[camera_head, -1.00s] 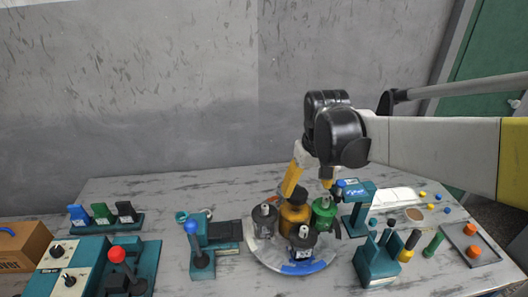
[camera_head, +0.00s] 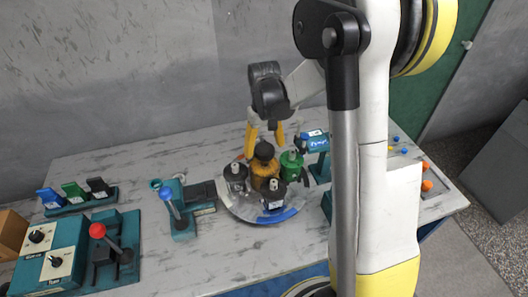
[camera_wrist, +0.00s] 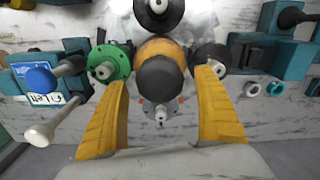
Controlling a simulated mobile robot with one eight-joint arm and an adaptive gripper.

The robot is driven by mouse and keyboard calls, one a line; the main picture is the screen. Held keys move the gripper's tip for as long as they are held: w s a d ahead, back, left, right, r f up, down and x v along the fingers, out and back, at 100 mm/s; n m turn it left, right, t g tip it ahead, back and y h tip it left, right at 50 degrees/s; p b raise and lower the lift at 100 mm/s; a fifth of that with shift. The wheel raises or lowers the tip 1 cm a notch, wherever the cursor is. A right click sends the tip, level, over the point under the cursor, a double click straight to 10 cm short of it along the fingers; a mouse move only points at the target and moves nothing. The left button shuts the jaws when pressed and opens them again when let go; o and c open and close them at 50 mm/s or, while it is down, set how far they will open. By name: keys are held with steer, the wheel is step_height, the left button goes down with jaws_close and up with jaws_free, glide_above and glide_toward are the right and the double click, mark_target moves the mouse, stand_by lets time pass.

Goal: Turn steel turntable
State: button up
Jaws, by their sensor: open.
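The round steel turntable (camera_head: 239,208) lies on the table right of centre in the head view, with a blue and white patch on its front rim. On it stand an orange-brown centre post with a dark knob (camera_head: 264,150) and motors around it: a green one (camera_head: 291,165), a dark grey one (camera_head: 236,178) and a dark one in front (camera_head: 273,196). My gripper (camera_head: 264,136) points down just behind and above the centre post. In the wrist view its yellow fingers (camera_wrist: 160,115) are spread, with the knob (camera_wrist: 159,80) beyond and between them. I cannot tell whether a finger touches anything.
A blue-knobbed lever unit (camera_head: 180,222) stands left of the turntable. A control box (camera_head: 50,265) and a red-knobbed lever (camera_head: 98,231) are farther left. A teal stand (camera_head: 316,142) is close at right. My arm hides the table's right part.

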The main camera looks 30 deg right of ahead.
steer(key=shift+f, duration=0.65)
steer(key=c, duration=1.4)
